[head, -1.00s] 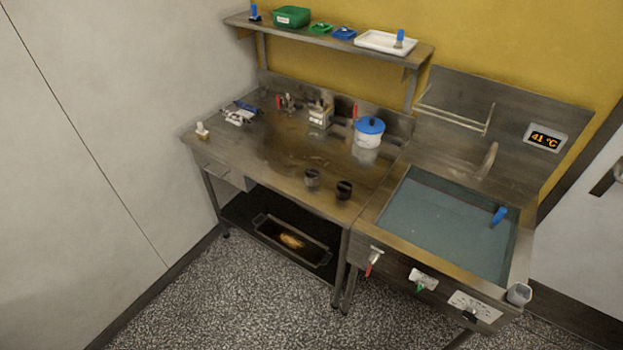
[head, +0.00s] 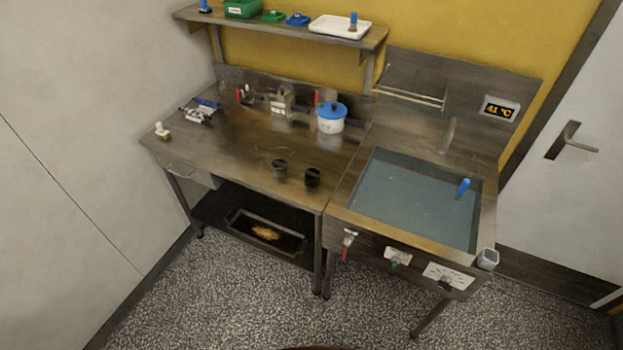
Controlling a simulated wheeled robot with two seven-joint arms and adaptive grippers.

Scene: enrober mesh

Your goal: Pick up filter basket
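I cannot tell for certain which thing is the filter basket. Two small dark cup-shaped things stand upright near the front right of the steel worktop (head: 235,150): a dark grey cup (head: 279,168) and a blacker cup (head: 312,178) to its right. A small grey cup-like container (head: 487,260) is at the front right corner of the water basin. Neither of my grippers is in view.
The water-filled basin (head: 410,205) is right of the worktop, with a blue-handled thing (head: 463,187) in it. A blue-lidded white pot (head: 331,118) stands behind the cups. A tray (head: 265,235) lies on the lower shelf. Speckled floor in front is clear.

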